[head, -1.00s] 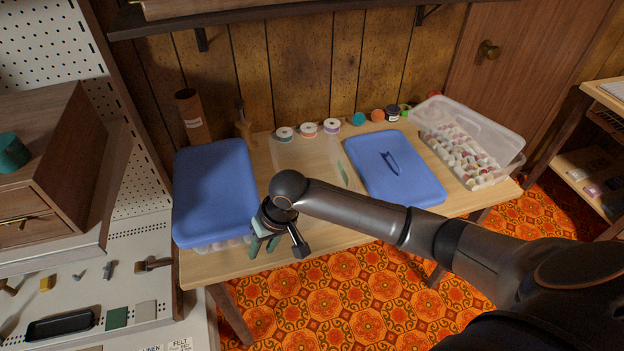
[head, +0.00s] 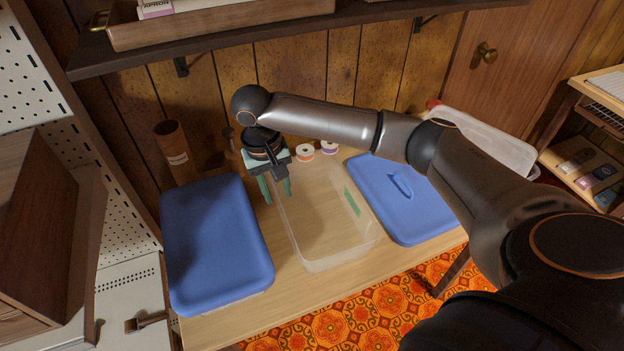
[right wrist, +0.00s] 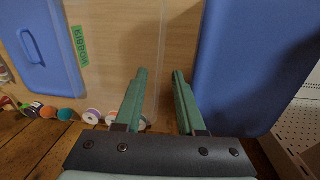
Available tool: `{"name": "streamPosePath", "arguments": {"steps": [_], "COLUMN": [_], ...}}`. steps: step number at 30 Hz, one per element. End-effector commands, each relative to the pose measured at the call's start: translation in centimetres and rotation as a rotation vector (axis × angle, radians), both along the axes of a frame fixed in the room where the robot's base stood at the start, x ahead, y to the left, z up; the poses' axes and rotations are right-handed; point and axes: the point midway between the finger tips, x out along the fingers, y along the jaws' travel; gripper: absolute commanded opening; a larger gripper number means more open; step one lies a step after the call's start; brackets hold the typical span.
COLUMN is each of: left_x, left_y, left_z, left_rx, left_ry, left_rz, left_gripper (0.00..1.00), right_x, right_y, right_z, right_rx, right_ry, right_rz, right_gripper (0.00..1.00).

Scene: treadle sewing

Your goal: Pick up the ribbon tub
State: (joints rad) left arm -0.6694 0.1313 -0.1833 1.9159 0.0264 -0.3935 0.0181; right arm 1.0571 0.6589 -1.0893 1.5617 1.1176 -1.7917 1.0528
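The ribbon tub (head: 318,222) is a clear, open plastic tub in the middle of the table in the head view. It looks empty. Its green label (head: 352,201) reads RIBBON in the right wrist view (right wrist: 80,46). My right gripper (head: 276,190) is open with its fingers pointing down at the tub's back left side. In the right wrist view, the tub's clear side edge runs between the two green fingertips (right wrist: 160,74). I cannot tell whether the fingers touch it. My left gripper is not in view.
A blue-lidded tub (head: 215,245) stands close on the left. A blue lid (head: 400,205) with a handle lies on the right. Spools (head: 305,152) line the back. A brown cylinder (head: 172,150) stands at the back left, and a shelf (head: 300,30) hangs above.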

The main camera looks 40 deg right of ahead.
Motion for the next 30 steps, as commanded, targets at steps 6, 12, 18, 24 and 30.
{"name": "streamPosePath", "arguments": {"steps": [6,12,18,24,30], "left_x": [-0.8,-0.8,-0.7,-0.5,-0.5], "left_y": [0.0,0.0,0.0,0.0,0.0], "left_z": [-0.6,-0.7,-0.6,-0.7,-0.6], "left_rx": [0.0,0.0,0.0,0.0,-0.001], "left_ry": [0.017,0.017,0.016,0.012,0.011], "left_rz": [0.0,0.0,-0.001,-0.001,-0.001], "left_gripper": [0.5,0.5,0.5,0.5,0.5], "right_x": [-0.2,-0.2,-0.3,-0.3,-0.3], "right_y": [-0.5,-0.6,-1.1,-1.4,-1.4], "right_z": [-4.2,-5.9,-8.3,-10.7,-11.0], "right_rx": [-0.001,0.0,-0.001,0.0,0.0], "right_ry": [0.002,0.0,0.002,0.0,-0.001], "right_rz": [0.0,0.001,0.0,0.001,0.002], "right_gripper": [0.39,0.39,0.39,0.39,0.39]}}
